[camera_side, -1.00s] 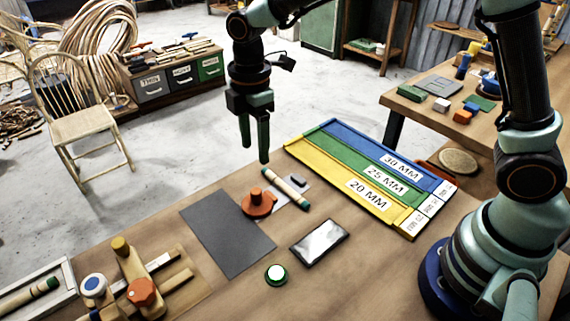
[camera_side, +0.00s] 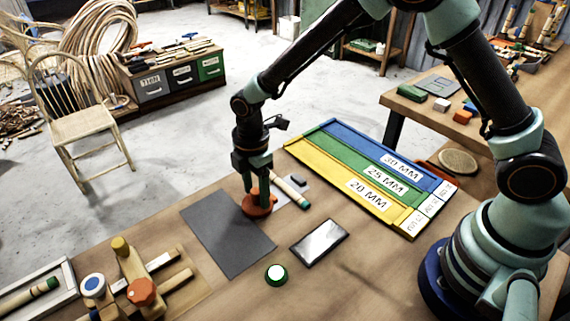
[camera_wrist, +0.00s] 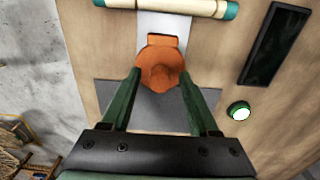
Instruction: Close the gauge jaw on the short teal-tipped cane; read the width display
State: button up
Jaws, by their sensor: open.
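The orange gauge jaw (camera_side: 261,208) stands on the bench beside the short teal-tipped cane (camera_side: 292,192). In the wrist view the jaw (camera_wrist: 160,66) sits below the cane (camera_wrist: 170,5), with a pale strip (camera_wrist: 149,24) between them, so jaw and cane look apart. My gripper (camera_side: 256,190) is lowered at the jaw, its green fingers open. In the wrist view my gripper (camera_wrist: 162,88) has one finger on each side of the jaw; contact is unclear. The flat display (camera_side: 319,242) shows no readable figures; it looks dark in the wrist view (camera_wrist: 274,45).
A grey mat (camera_side: 223,238) and a green-rimmed white button (camera_side: 276,275) lie near the jaw. The blue, green and yellow sorting tray (camera_side: 325,167) is behind right. A wooden fixture with knobs (camera_side: 140,285) stands front left. Bare bench lies right of the button.

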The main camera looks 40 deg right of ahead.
jog(key=shift+f, duration=0.1)
grip_shut()
jog(key=shift+d, duration=2.65)
grip_release()
notch_tip(320, 180, up, 12)
